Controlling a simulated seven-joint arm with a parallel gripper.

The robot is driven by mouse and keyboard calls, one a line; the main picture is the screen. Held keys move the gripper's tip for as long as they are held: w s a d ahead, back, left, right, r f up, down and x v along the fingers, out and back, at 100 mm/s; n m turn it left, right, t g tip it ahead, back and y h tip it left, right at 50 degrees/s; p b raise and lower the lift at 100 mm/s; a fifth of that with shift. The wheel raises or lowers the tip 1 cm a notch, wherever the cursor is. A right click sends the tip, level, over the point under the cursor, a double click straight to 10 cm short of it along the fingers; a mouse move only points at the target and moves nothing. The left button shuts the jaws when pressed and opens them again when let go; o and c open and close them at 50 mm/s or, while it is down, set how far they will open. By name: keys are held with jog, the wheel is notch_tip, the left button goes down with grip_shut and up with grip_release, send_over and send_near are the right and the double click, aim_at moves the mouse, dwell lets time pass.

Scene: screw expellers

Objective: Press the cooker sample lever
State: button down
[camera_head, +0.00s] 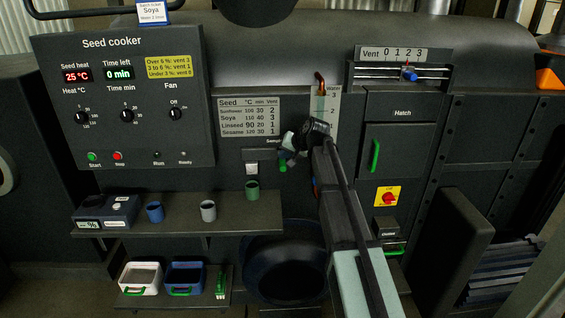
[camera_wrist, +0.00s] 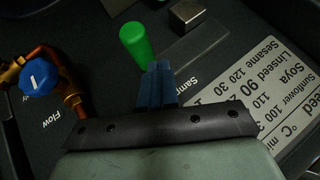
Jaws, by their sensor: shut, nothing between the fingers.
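The sample lever, a green rounded handle (camera_wrist: 136,44), shows in the wrist view just beyond my fingertips. It also shows in the head view (camera_head: 282,167), partly hidden by my gripper. My gripper (camera_wrist: 157,66) has its blue fingers together and empty, next to the lever's near end. I cannot tell whether they touch it. In the head view my gripper (camera_head: 288,158) is in front of the cooker, below the "Sample" label. A metal sample spout (camera_head: 252,169) sits left of the lever and also shows in the wrist view (camera_wrist: 187,14). A green cup (camera_head: 252,190) stands below the spout.
A shelf (camera_head: 180,218) holds a blue cup (camera_head: 155,211), a grey cup (camera_head: 208,210) and a moisture meter (camera_head: 107,211). A blue flow knob (camera_wrist: 38,78) on copper piping is left of my fingers in the wrist view. The hatch (camera_head: 393,152) is to the right.

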jog(key=shift+r, duration=0.5)
jog(key=shift+r, duration=2.5)
